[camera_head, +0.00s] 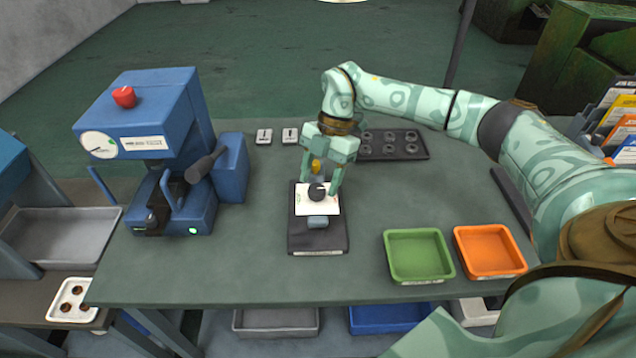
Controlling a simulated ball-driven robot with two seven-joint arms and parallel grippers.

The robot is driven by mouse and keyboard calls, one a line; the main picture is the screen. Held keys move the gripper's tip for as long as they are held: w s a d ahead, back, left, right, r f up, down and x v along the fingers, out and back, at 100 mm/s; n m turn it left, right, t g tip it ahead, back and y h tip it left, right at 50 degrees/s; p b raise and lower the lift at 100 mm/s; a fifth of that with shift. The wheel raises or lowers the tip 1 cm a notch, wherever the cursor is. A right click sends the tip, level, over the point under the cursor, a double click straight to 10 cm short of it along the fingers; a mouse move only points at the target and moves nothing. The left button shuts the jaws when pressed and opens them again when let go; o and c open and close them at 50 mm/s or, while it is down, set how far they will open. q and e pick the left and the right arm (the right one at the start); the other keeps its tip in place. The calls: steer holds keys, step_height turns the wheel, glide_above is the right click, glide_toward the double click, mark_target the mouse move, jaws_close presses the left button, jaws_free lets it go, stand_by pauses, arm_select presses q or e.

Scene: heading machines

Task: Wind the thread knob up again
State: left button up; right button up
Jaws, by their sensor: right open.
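A grey-blue cylinder (318,222) lies just in front of the white face. My right gripper (319,184) points down over the stand with its jaws open. Its fingers are on the left and right of the knob, and I cannot tell whether they touch it. A yellow part (316,167) shows between the fingers. My left gripper is not in view.
A blue machine (150,130) with a red knob and dial stands at the left. Green (420,281) and orange (491,276) bins stand front right. The table (240,270) is clear left of the stand.

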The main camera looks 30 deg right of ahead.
steer(key=shift+x, duration=0.75)
steer(key=c, duration=1)
